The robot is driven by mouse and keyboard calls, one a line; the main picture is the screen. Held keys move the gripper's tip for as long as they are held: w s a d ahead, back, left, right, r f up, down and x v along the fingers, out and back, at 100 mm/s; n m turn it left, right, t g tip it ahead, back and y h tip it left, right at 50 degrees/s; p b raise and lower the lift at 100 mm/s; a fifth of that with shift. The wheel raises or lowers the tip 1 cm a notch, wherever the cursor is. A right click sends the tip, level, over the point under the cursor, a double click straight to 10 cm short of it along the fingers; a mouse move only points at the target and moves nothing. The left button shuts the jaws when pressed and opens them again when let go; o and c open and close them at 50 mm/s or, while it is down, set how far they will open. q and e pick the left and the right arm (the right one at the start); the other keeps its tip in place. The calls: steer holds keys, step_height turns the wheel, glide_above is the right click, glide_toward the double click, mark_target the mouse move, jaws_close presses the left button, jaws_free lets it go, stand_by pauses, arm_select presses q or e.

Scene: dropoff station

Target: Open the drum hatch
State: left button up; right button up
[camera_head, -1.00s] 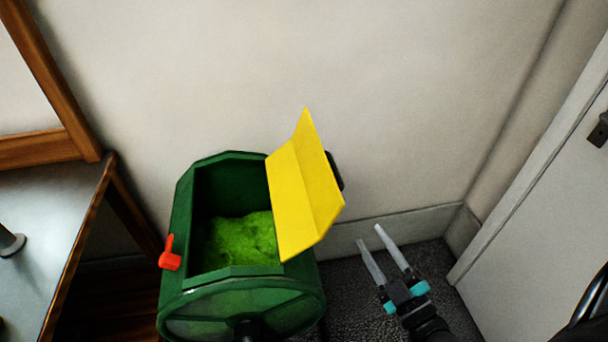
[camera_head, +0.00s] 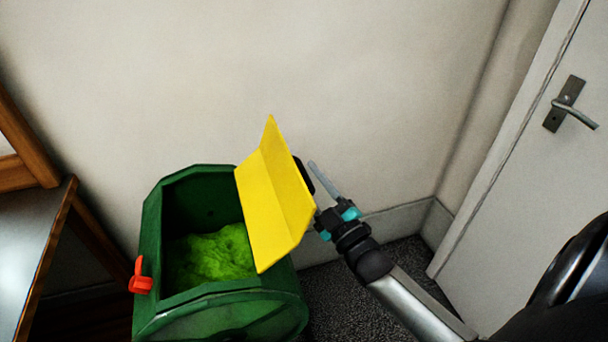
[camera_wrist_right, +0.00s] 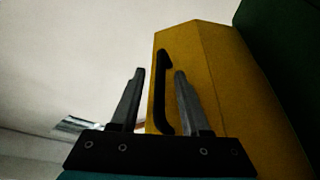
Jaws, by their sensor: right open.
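The green drum (camera_head: 220,311) stands at the lower left in the head view. Its yellow hatch (camera_head: 275,200) is swung up and open on the drum's right side, and bright green material (camera_head: 212,256) shows inside. A red latch (camera_head: 140,279) sits on the drum's left edge. My right gripper (camera_head: 316,185) is just right of the hatch, partly hidden behind its edge. In the right wrist view it is open (camera_wrist_right: 158,88), with the hatch's black handle (camera_wrist_right: 162,92) between or just beyond the fingers; contact cannot be told. My left gripper is out of view.
A table (camera_head: 30,255) with a wooden edge stands at the left. The pale wall (camera_head: 390,100) rises behind the drum. A door (camera_head: 520,170) with a metal handle (camera_head: 572,108) is at the right. Dark carpet shows right of the drum.

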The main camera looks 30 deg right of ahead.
steer(key=shift+x, duration=0.9)
jaws_close()
stand_by(0.9)
